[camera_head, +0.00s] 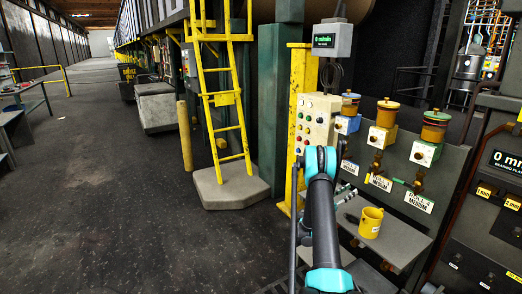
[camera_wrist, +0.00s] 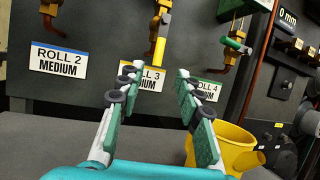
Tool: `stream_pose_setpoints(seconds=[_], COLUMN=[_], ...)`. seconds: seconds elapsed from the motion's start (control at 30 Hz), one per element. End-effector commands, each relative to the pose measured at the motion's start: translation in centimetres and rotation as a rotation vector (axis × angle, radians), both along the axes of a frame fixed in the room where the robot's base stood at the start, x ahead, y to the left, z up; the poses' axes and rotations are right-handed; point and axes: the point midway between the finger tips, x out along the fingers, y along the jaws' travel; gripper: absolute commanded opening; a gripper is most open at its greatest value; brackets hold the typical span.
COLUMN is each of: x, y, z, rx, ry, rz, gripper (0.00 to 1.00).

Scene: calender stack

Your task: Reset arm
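A yellow can with a spout (camera_wrist: 232,148) stands right of the fingers, partly hidden by the right finger. In the head view the yellow can (camera_head: 370,222) sits on the shelf, to the right of my arm.
The grey shelf (camera_head: 398,242) juts out below the panel. A button box (camera_head: 316,118), a yellow post (camera_head: 300,80) and a ladder (camera_head: 228,110) stand left. The floor (camera_head: 95,190) farther left is open.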

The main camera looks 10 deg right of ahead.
Motion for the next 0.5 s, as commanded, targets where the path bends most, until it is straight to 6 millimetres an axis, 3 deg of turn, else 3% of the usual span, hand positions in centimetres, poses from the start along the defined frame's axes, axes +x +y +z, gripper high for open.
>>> stream_pose_setpoints(seconds=[0.27,0.5], x=[-0.6,-2.6], y=[0.7,3.1], z=[3.7,6.6], rx=[0.234,0.524], ry=[-0.195,-0.441], rz=[0.065,0.104], gripper=[0.35,0.35])
